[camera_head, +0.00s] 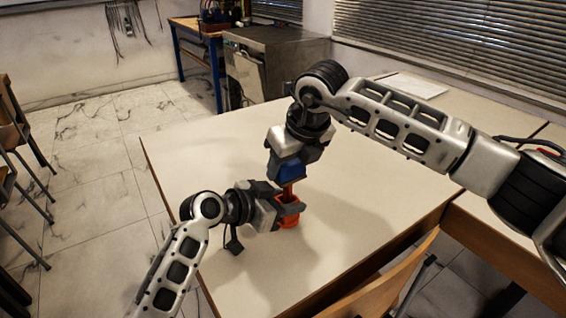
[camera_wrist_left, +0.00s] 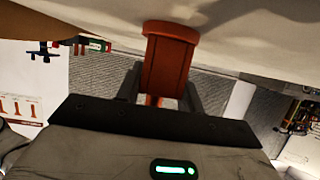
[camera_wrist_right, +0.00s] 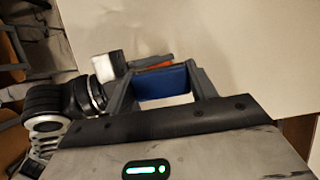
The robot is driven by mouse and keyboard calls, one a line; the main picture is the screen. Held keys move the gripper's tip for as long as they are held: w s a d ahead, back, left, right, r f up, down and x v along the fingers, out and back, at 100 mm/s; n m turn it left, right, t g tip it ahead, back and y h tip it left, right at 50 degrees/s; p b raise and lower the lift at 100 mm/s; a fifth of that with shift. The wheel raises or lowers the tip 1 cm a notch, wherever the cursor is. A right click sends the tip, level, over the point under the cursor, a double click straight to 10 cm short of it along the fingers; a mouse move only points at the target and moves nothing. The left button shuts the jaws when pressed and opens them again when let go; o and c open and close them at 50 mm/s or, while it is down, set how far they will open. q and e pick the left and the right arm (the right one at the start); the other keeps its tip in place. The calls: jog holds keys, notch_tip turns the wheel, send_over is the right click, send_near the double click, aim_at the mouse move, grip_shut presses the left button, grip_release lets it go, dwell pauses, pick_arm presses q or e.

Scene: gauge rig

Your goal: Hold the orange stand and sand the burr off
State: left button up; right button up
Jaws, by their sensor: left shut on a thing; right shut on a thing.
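The orange stand (camera_head: 291,222) stands upright on the pale table. My left gripper (camera_head: 284,208) is low over the table and shut on the stand; in the left wrist view the orange body (camera_wrist_left: 168,62) sits between the two fingers. My right gripper (camera_head: 291,165) is directly above, pointing down, and shut on a blue block (camera_head: 291,170). The right wrist view shows the block (camera_wrist_right: 165,83) between the fingers, with a bit of orange just beyond it. The block is close to the stand's top; I cannot tell whether they touch. The burr cannot be made out.
The table top (camera_head: 375,185) is clear around the stand. A sheet of paper (camera_head: 412,86) lies at the back right. A wooden chair (camera_head: 385,280) stands at the front right edge. A metal cabinet (camera_head: 262,65) and a blue-legged bench (camera_head: 190,24) are beyond the table.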

jog(key=shift+w+d+f, duration=0.15)
jog(key=shift+w+d, duration=0.05)
jog(key=shift+d, duration=0.2)
jog(key=shift+a, duration=0.1)
jog(key=shift+s+a, duration=0.55)
jog(key=shift+a, duration=0.25)
jog(key=shift+s+a, duration=0.5)
jog(key=shift+a, duration=0.25)
jog(key=shift+d, duration=0.1)
jog(key=shift+w+d, duration=0.55)
jog(key=shift+d, duration=0.15)
jog(key=shift+w+d, duration=0.5)
jog(key=shift+d, duration=0.2)
jog(key=shift+a, duration=0.1)
